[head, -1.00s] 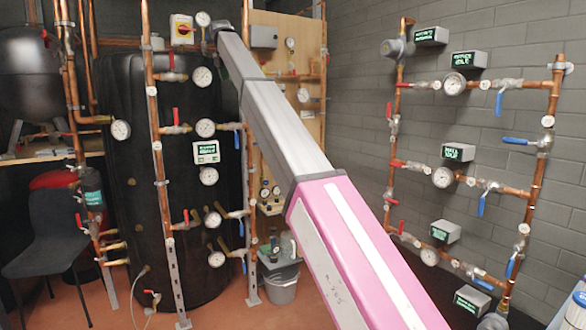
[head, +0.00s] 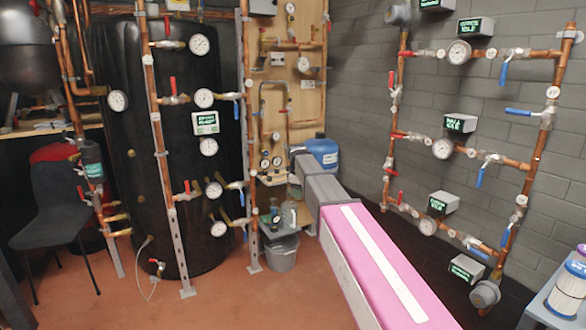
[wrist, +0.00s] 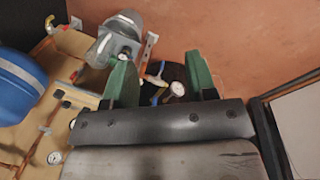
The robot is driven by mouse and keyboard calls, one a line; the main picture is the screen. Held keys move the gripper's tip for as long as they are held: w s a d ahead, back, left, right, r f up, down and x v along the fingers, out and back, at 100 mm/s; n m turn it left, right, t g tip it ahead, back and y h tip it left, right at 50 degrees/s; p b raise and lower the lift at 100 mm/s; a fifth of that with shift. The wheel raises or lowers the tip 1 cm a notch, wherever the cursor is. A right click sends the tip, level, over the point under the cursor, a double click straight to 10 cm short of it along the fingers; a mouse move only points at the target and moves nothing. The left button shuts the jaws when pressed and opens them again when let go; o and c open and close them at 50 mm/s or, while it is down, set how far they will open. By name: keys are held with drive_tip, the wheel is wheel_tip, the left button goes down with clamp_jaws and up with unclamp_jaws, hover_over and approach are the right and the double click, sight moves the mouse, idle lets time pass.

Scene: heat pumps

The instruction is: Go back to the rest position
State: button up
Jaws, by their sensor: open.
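My gripper (wrist: 159,68) shows in the wrist view with its two green fingers spread apart. No object is held between them; floor, a dark patch and small gauges show beyond the gap. In the head view my grey and pink arm reaches from the bottom right toward the wooden panel (head: 297,85). The gripper itself cannot be made out there.
A black tank (head: 165,130) with copper pipes, valves and gauges stands left. A pipe frame (head: 400,95) is on the grey wall at right. A blue container (head: 322,152) is beyond my arm, with a grey bucket (head: 281,253) below. Red floor (head: 225,300) is clear in front.

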drive_tip(key=s+d+f+m, duration=0.4)
drive_tip(key=s+f, duration=0.3)
drive_tip(key=s, duration=0.3)
drive_tip(key=s+d+f+m+g, duration=0.1)
drive_tip(key=s+d+f+m, duration=0.3)
drive_tip(key=s+d+f, duration=0.2)
drive_tip(key=s+d+f+m, duration=0.5)
drive_tip(key=s+f, duration=0.5)
drive_tip(key=s, duration=0.5)
drive_tip(key=shift+d+f+g+y, duration=0.3)
drive_tip(key=shift+d+y, duration=0.1)
drive_tip(key=shift+d, duration=0.2)
